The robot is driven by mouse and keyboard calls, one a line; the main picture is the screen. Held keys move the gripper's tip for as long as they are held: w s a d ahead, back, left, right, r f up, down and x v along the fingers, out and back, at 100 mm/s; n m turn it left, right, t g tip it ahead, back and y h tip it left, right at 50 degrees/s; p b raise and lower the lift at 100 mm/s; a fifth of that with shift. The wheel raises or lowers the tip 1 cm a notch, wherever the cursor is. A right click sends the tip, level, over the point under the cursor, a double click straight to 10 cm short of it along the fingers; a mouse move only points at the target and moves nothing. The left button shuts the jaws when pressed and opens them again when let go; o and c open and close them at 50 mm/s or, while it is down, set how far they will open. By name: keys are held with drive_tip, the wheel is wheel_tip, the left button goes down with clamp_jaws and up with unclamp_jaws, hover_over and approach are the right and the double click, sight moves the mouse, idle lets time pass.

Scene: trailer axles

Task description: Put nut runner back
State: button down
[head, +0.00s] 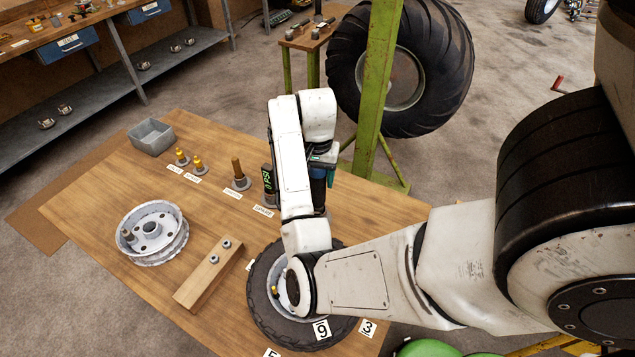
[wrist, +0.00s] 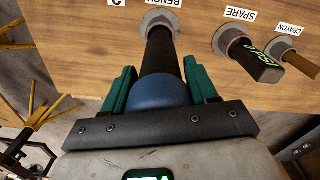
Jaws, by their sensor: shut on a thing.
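My gripper (wrist: 160,88) has its two green fingers shut on the blue body of the nut runner (wrist: 160,92). The runner's black shaft points away from the gripper toward a round grey holder (wrist: 160,20) by the BENCH label. The shaft's end overlaps the holder; I cannot tell how deep it sits. In the head view the dark blue nut runner (head: 318,190) is upright at the table's right part, partly behind my arm, with my gripper (head: 325,158) at its upper part.
A black and green battery (head: 268,186) stands beside it in the SPARE holder, then a brown crayon (head: 237,170). A tyred wheel (head: 262,300), bare rim (head: 152,232), wooden block (head: 203,272) and grey bin (head: 152,136) share the table. A green post (head: 377,90) rises behind.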

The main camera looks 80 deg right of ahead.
drive_tip(key=shift+f, duration=1.2)
drive_tip(key=shift+c, duration=1.7)
unclamp_jaws()
drive_tip(key=shift+f, duration=0.15)
wheel_tip(320, 180, up, 12)
drive_tip(key=shift+r, duration=0.15)
